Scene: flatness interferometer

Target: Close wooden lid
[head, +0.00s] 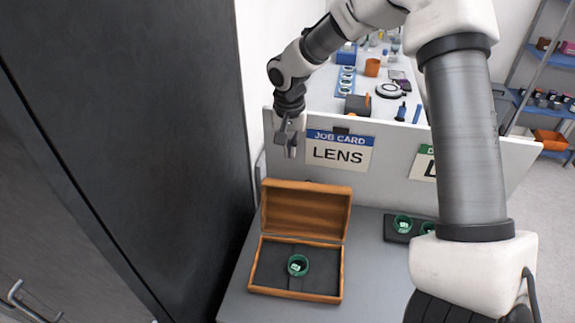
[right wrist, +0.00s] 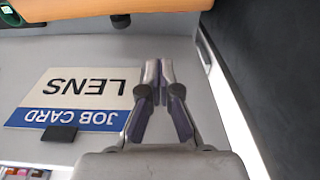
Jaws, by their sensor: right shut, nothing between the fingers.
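The wooden box (head: 340,274) stands on the grey table with its wooden lid (head: 305,212) raised upright at the back. A green ring-shaped lens piece (head: 298,265) lies on the dark lining inside. My right gripper (head: 290,152) is shut and empty, above and behind the lid, in front of the white panel. My left gripper is not in view.
A white panel (head: 390,165) with a "JOB CARD LENS" sign (head: 339,152) stands behind the box. A dark tray (head: 392,235) with green pieces lies to the right. A tall dark cabinet (head: 130,130) stands close on the left. My arm hides part of the right side.

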